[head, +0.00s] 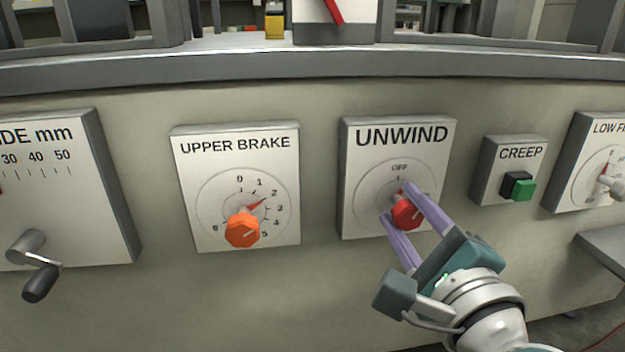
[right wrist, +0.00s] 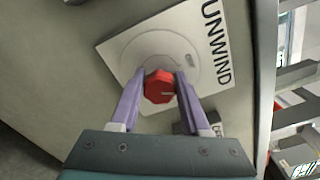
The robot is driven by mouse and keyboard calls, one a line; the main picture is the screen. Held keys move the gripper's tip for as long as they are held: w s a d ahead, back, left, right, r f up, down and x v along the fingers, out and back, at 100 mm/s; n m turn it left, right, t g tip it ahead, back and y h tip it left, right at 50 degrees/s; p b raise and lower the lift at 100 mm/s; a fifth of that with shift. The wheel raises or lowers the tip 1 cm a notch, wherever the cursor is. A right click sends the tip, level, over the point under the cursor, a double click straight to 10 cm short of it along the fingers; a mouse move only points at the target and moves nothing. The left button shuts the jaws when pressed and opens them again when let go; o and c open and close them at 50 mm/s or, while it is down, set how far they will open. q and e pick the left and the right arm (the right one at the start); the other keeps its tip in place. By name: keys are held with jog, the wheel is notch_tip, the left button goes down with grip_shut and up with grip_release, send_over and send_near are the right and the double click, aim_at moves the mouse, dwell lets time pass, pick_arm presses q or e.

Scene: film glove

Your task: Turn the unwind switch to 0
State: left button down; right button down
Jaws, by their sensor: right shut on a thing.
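The unwind switch is a red knob (head: 408,214) on a white panel (head: 359,222) labelled UNWIND. An OFF mark shows at the top of its dial; the other dial marks are mostly hidden by my fingers. My right gripper (head: 399,203) comes in from the lower right, with one purple finger on each side of the red knob, shut on it. In the right wrist view the red knob (right wrist: 159,87) sits between the two fingertips, with a light line on its face. The knob's exact pointer setting is hard to tell. My left gripper is not in view.
Left of it is the UPPER BRAKE panel (head: 190,232) with an orange knob (head: 242,230). To the right is the CREEP box (head: 490,187) with a green button (head: 524,189). A crank handle (head: 40,282) sticks out at far left. A grey ledge (head: 603,245) juts out at right.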

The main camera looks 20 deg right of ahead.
jog(key=n+p, duration=0.2)
jog(key=n, duration=0.2)
jog(key=shift+n+p, duration=0.3)
jog(key=shift+n, duration=0.6)
jog(key=shift+f, duration=0.1)
jog(key=shift+c, duration=1.9)
grip_release()
jog(key=p+v, duration=0.2)
jog(key=v, duration=0.8)
jog(key=shift+p, duration=0.4)
